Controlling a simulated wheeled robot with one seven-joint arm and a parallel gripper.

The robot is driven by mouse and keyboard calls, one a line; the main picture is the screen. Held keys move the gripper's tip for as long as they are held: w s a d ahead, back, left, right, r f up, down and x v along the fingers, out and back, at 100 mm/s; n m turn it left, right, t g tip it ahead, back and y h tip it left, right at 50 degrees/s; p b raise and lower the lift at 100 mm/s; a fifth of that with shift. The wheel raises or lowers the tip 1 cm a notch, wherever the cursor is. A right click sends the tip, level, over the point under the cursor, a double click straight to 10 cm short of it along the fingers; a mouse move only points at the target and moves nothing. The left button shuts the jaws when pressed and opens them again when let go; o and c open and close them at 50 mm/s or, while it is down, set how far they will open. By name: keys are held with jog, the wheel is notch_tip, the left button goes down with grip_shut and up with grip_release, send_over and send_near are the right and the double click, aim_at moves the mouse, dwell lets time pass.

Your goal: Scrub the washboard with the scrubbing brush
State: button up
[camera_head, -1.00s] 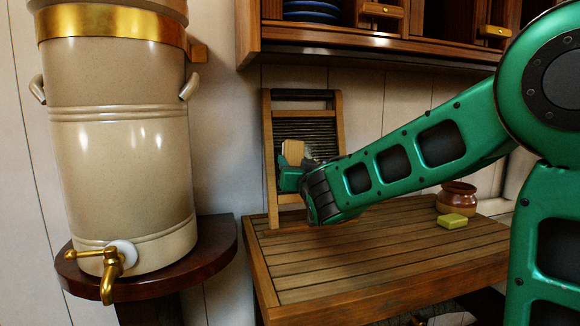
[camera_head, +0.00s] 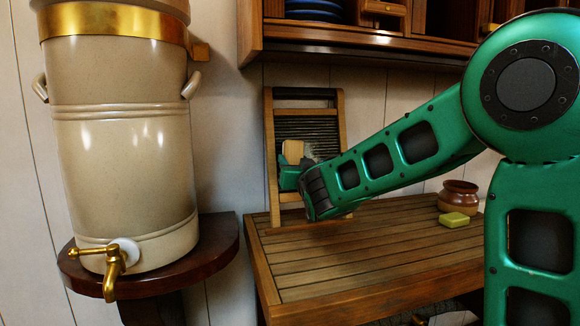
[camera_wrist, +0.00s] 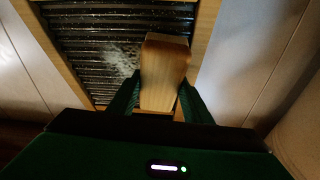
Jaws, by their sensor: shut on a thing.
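The washboard (camera_head: 309,128) leans upright against the wall at the back left of the slatted table. It has a wooden frame and a dark ribbed panel, and the panel also shows in the wrist view (camera_wrist: 83,50) with a whitish foamy patch on it. My gripper (camera_head: 290,168) is in front of the panel. It is shut on the wooden scrubbing brush (camera_wrist: 163,75), whose block stands up between the two green fingers. The brush (camera_head: 293,151) also shows in the head view. Its bristles are mostly hidden, so I cannot tell for certain whether they touch the ribs.
A large beige urn (camera_head: 125,150) with a brass tap (camera_head: 112,268) stands on a round-edged wooden stand at left. A yellow-green soap bar (camera_head: 454,220) and a brown pot (camera_head: 458,196) sit at the table's right. A wooden cabinet (camera_head: 350,45) hangs above. The slatted table (camera_head: 370,260) is clear in front.

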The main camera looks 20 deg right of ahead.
aim_at(293, 153)
jog(key=shift+w+f, duration=0.2)
jog(key=shift+w, duration=0.65)
dwell(0.3)
jog(key=shift+d, duration=5.25)
jog(key=shift+w+r, duration=0.25)
jog(key=shift+r, duration=0.55)
jog(key=shift+a+f, duration=0.1)
jog(key=shift+a, duration=5.3)
jog(key=shift+w+d+r, duration=0.1)
jog(key=shift+r, duration=0.8)
jog(key=shift+w+d+f, duration=0.1)
jog(key=shift+d, duration=1.8)
jog(key=shift+w+d+f, duration=0.1)
jog(key=shift+d, duration=1.75)
jog(key=shift+s+d, duration=0.1)
jog(key=shift+d, duration=1.55)
jog(key=shift+r, duration=0.1)
